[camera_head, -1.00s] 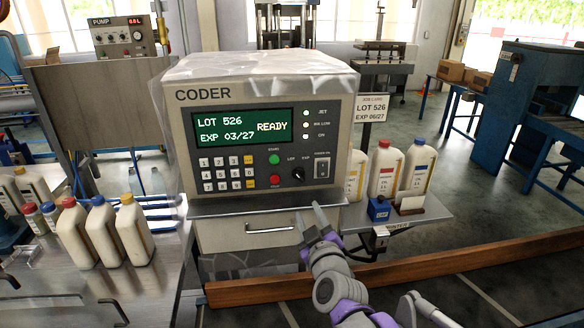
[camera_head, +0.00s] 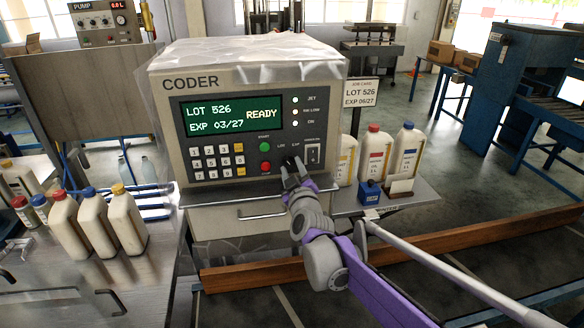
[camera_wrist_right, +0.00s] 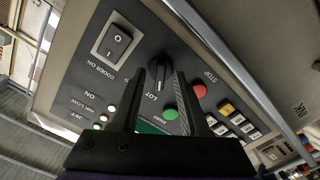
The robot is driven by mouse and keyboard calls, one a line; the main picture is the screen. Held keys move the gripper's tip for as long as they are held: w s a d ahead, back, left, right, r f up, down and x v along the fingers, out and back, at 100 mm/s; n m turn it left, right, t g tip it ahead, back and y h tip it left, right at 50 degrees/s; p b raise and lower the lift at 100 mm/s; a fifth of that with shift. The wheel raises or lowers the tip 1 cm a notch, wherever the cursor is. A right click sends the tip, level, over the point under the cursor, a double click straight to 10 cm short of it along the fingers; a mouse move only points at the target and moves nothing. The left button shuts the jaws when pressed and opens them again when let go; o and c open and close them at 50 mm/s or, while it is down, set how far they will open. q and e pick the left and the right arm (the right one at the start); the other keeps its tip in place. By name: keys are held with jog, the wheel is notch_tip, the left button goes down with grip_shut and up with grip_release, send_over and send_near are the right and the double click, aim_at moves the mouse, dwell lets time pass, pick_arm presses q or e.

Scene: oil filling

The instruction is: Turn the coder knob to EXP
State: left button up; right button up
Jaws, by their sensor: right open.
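The coder (camera_head: 258,172) is a grey machine whose green screen (camera_head: 233,116) reads LOT 526, EXP 03/27, READY. Its black selector knob (camera_wrist_right: 157,76) sits between the LOT and EXP labels on the panel. In the right wrist view its white mark points roughly toward LOT; the EXP label is hidden there. My right gripper (camera_head: 294,170) is open at the panel, in front of the knob, which it partly covers in the head view. In the wrist view its two fingers (camera_wrist_right: 158,85) straddle the knob, without visible contact. My left gripper is not in view.
The power switch (camera_head: 313,154) and the green (camera_head: 264,147) and red (camera_head: 265,167) buttons are close to the knob. A job card (camera_head: 360,93) reads LOT 526, EXP 06/27. Bottles and a blue block (camera_head: 369,192) stand on the right shelf; more bottles stand left.

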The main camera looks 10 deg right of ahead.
grip_shut()
